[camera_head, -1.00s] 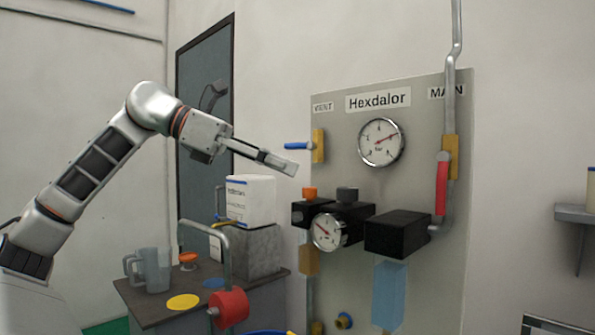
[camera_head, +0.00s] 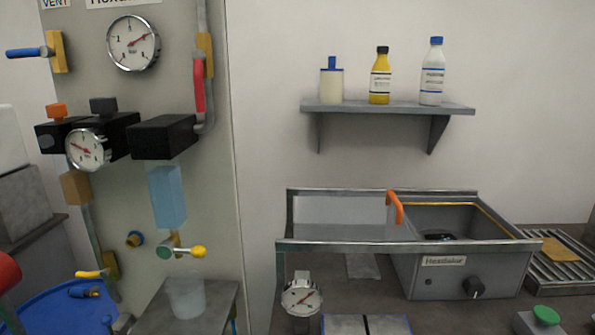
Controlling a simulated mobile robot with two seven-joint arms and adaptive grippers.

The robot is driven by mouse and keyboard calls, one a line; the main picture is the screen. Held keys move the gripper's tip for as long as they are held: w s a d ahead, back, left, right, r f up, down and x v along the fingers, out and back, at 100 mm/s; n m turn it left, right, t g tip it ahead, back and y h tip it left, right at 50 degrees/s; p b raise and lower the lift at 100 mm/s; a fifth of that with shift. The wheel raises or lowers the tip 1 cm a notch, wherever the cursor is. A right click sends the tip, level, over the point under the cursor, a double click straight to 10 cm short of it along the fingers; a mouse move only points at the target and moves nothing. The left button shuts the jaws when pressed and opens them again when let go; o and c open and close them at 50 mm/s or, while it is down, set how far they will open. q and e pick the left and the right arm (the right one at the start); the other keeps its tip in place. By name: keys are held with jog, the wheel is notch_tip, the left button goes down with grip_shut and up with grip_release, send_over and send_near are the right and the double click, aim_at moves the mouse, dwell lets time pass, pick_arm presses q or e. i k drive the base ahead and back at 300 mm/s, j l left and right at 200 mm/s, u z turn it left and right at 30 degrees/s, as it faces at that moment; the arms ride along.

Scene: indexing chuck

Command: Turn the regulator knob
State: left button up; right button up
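The grey panel (camera_head: 212,230) stands at the left with its gauges and valves. A black regulator-like block (camera_head: 120,138) is mounted on it, with a small round gauge (camera_head: 88,150) in front. An orange knob (camera_head: 57,111) and a dark grey knob (camera_head: 103,104) sit on top of the black blocks; I cannot tell for sure which is the regulator knob. A larger black block (camera_head: 163,137) is to their right, above a blue translucent bowl (camera_head: 168,197). Neither of my grippers is in view.
A red-handled pipe valve (camera_head: 198,88) and a blue lever (camera_head: 25,53) are on the panel. A shelf (camera_head: 385,107) with bottles and a bench with a steel bath (camera_head: 460,268) stand right. A cup (camera_head: 185,297) sits below the panel.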

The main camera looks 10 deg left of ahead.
aim_at(104, 107)
jog(key=k+j, duration=0.7)
